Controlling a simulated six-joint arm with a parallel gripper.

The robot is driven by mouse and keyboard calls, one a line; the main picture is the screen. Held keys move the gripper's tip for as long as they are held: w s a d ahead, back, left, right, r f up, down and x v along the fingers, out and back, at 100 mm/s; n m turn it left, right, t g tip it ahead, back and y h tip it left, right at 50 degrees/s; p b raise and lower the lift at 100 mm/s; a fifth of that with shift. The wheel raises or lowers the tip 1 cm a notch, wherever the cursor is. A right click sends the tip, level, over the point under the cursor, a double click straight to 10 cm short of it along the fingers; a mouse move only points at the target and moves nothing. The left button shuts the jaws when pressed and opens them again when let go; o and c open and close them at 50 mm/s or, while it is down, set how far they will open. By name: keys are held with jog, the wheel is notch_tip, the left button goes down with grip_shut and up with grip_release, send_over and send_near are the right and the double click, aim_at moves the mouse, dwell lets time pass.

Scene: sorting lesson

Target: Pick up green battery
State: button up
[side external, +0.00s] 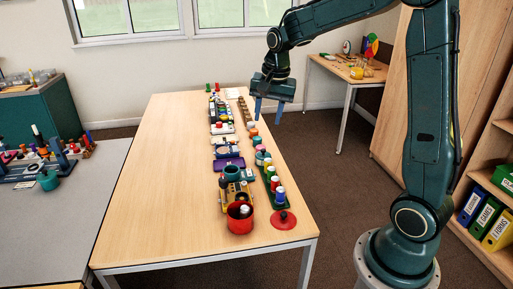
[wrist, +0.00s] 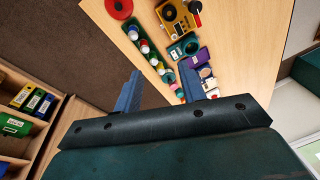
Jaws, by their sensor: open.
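My gripper (side external: 268,110) is open and empty, with its two blue fingers pointing down, above the right edge of the long wooden table. In the wrist view the open gripper (wrist: 160,73) has its fingers apart with nothing between them. A green tray (side external: 286,205) near the table's front right corner holds a row of small upright cylinders, among them a blue one (side external: 280,194). The tray's row also shows in the wrist view (wrist: 133,36).
A yellow device (side external: 232,201) and several other items crowd the tray's left side. The table's left half (side external: 160,190) is clear. Shelves (side external: 487,240) stand at right.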

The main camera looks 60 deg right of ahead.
jog(key=w+d+f+m+g, duration=0.1)
jog(key=w+d+f+m, duration=0.4)
jog(key=d+f, duration=0.35)
jog(key=m+g, duration=0.1)
jog(key=m, duration=0.3)
send_over(272, 168)
notch_tip(272, 168, down, 10)
jog(key=shift+y, duration=0.3)
jog(key=shift+w+a+f, duration=0.1)
jog(key=shift+f, duration=4.4)
jog(key=shift+f, duration=2.55)
jog(key=c, duration=0.8)
